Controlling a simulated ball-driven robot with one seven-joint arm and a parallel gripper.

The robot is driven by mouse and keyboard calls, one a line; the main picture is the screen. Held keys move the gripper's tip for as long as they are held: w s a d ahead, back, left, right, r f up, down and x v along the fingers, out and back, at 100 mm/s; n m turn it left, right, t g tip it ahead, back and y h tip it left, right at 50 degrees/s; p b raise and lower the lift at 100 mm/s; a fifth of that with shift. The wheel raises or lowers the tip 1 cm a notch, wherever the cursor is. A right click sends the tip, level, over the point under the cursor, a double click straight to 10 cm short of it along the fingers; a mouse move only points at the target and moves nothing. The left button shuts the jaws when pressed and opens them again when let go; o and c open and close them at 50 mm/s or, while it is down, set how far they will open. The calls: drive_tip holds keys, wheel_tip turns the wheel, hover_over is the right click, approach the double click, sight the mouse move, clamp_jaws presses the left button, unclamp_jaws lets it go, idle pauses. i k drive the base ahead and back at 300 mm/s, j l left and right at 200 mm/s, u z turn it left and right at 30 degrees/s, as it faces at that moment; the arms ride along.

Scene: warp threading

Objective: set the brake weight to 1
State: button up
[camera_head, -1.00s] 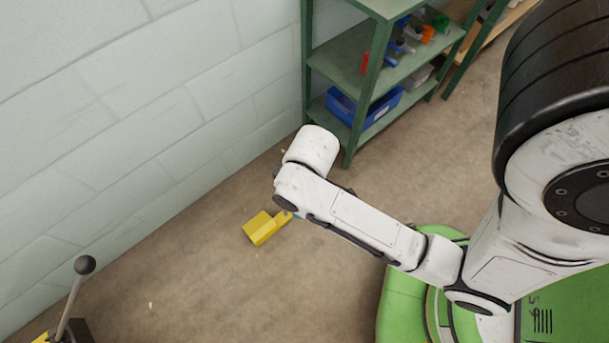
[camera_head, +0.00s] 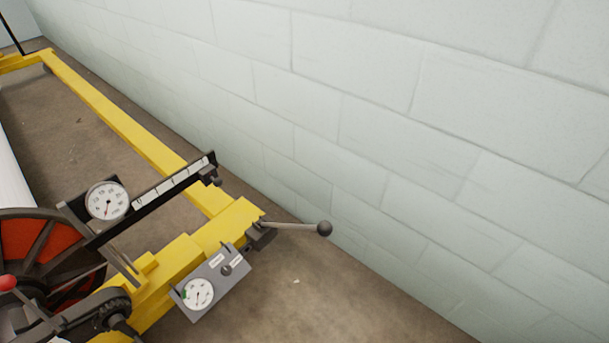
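A dark bar with a white marked scale (camera_head: 172,187) slants up to the right above the yellow frame. A small dark block (camera_head: 210,177) sits at its upper right end; it looks like the brake weight. The scale's marks are too small to read, so I cannot tell its setting. My gripper and arm are not in this view.
A round white gauge (camera_head: 107,201) stands left of the bar. A grey panel (camera_head: 212,284) with a dial is on the front of the yellow frame (camera_head: 128,128). A lever with a black ball knob (camera_head: 324,228) sticks out right. A red-and-dark wheel (camera_head: 38,250) is at left. A block wall (camera_head: 400,140) runs behind.

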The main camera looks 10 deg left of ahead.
sight(208, 175)
drive_tip(key=i+j+u, duration=0.2)
drive_tip(key=i+j, duration=0.5)
drive_tip(key=j, duration=0.15)
